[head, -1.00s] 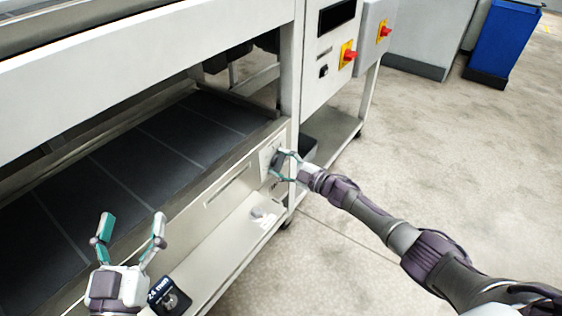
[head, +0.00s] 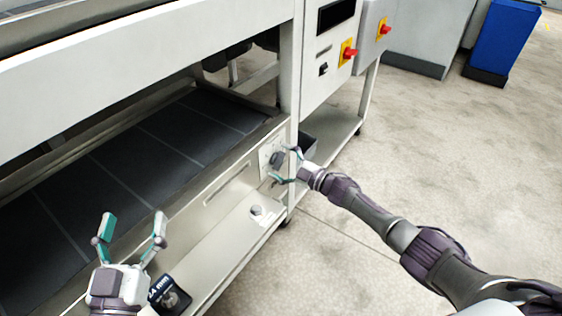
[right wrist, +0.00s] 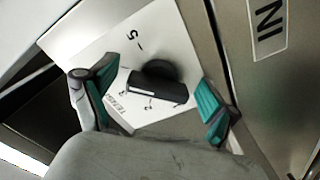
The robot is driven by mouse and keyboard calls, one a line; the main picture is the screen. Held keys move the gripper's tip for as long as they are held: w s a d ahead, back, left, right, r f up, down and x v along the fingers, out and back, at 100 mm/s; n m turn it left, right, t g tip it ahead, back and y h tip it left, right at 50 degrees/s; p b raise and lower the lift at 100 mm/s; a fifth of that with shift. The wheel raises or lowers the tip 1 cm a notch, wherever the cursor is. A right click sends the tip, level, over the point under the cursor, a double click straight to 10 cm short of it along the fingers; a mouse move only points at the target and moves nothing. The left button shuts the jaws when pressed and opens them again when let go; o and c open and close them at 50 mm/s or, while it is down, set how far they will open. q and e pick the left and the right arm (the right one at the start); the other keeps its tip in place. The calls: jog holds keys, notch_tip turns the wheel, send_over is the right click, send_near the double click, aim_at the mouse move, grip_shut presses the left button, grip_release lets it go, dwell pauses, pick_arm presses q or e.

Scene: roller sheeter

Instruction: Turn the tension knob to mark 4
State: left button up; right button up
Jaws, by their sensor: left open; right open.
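The tension knob (right wrist: 158,90) is a dark bar-shaped grip on a white dial plate (right wrist: 163,36) in the right wrist view. A 5 shows on the plate, with smaller marks and lettering partly hidden below the knob. I cannot tell which mark the knob points to. In the head view the knob (head: 277,159) sits on the machine's side panel. My right gripper (head: 285,165) is open at the knob. In the right wrist view its fingers (right wrist: 160,92) stand apart on either side of the knob, with gaps visible. My left gripper (head: 133,224) is open and empty, away from the knob.
The dark belt (head: 150,150) runs under the machine's white frame. A lower ledge (head: 225,255) holds a small grey knob (head: 257,210) and a black block marked in mm (head: 168,296). Red-and-yellow switches (head: 348,54) are above right.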

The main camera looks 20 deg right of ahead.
jog(key=v, duration=1.2)
dwell(0.6)
